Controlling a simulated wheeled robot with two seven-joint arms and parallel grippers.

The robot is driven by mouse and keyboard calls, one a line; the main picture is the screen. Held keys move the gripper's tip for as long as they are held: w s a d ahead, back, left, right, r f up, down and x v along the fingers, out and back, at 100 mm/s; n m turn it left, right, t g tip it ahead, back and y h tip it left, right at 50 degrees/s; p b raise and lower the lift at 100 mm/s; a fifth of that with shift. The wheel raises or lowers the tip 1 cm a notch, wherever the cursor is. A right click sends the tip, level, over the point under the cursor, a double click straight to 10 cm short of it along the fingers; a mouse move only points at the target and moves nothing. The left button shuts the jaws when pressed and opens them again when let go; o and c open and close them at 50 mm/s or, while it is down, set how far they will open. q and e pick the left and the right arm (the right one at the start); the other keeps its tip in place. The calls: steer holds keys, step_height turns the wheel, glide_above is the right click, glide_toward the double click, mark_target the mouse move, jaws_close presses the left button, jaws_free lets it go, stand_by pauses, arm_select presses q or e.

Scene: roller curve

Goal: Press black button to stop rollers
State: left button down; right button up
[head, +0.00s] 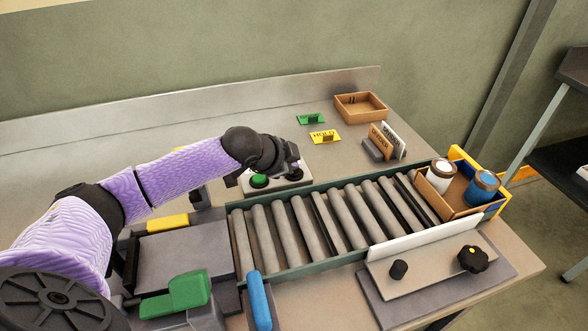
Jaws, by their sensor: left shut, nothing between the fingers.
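A light control box (280,187) stands behind the roller conveyor. A green button (260,181) is on its left side. The black button (295,176) is on its right side, partly covered by my gripper. My left gripper (294,167) is shut and empty, directly over the black button. I cannot tell whether its fingertips touch the button. The grey rollers (305,223) run in a green frame from the centre to the right. My right gripper is not in view.
A yellow card (325,136), a green card (311,119) and a wooden tray (361,106) lie at the back. A black knob (473,259) is at front right.

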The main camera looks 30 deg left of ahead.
arm_select(q)
steer(key=shift+f, duration=0.3)
stand_by(0.5)
steer(key=shift+r+p, duration=0.9)
steer(key=shift+p, duration=0.2)
step_height(320, 180, up, 5)
steer(key=p, duration=0.5)
steer(key=shift+p, duration=0.3)
